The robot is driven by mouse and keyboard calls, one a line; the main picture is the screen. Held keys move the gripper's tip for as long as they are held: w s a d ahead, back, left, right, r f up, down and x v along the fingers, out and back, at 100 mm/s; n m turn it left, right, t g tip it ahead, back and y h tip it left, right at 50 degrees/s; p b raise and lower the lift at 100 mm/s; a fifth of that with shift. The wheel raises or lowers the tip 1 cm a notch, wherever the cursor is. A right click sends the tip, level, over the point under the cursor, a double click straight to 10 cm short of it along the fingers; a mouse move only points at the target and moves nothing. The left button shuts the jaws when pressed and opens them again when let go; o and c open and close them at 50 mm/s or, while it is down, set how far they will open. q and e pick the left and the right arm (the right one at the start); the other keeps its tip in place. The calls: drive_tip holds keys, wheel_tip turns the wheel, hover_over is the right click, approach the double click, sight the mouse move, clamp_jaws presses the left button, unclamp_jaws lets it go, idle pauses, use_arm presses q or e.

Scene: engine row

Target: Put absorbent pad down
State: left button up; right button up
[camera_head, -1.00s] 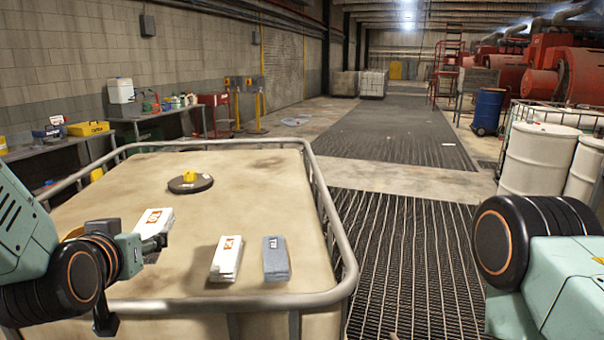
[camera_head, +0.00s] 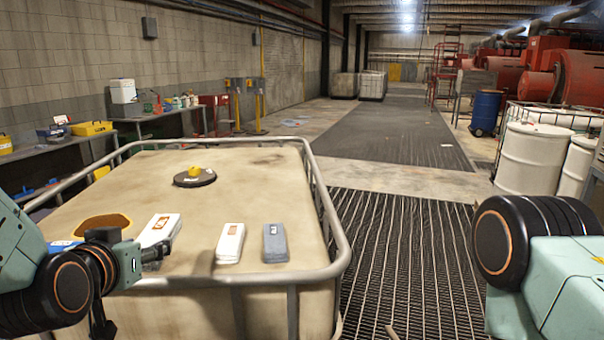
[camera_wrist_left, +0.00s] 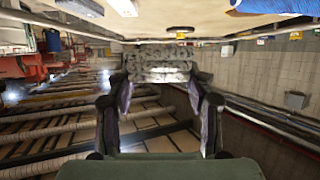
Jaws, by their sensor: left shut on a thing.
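My left gripper (camera_head: 158,254) is at the near left of the caged tank's top (camera_head: 255,180). It is shut on a white absorbent pad (camera_head: 160,229) with an orange label. In the left wrist view the pad's quilted end (camera_wrist_left: 158,66) shows between the two fingers. I cannot tell whether this pad touches the tank top. To its right lie a second white pad (camera_head: 230,243) and a grey pad (camera_head: 275,243), side by side and apart. My right gripper is out of view; only part of that arm shows.
A yellow tray-like thing (camera_head: 100,224) and a blue thing (camera_head: 65,246) sit left of the held pad. A round lid with a yellow cap (camera_head: 194,177) is behind. A metal rail (camera_head: 335,228) rims the tank. The tank top's right half is mostly clear.

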sight(151, 271)
use_arm(q)
drive_tip(key=shift+s+f+h, duration=0.25)
drive_tip(key=shift+f+h, duration=0.05)
drive_tip(key=shift+s+d+f+m+h, duration=0.2)
drive_tip(key=shift+f+m+h, duration=0.1)
drive_tip(key=shift+m, duration=0.1)
drive_tip(key=shift+s+d+f+m+h, duration=0.15)
drive_tip(key=shift+d+f+m+h, duration=0.65)
drive_tip(key=shift+f, duration=0.25)
drive_tip(key=shift+s+d+f+m+g+h, duration=2.95)
drive_tip(key=shift+s+f+m+h, duration=1.25)
drive_tip(key=shift+f, duration=1.65)
wheel_tip(151, 271, down, 27)
drive_tip(key=b, duration=2.2)
drive_tip(key=shift+s+f+m+h+b, duration=0.2)
drive_tip(key=shift+s+m+h+b, duration=0.1)
drive_tip(key=shift+s+m, duration=0.1)
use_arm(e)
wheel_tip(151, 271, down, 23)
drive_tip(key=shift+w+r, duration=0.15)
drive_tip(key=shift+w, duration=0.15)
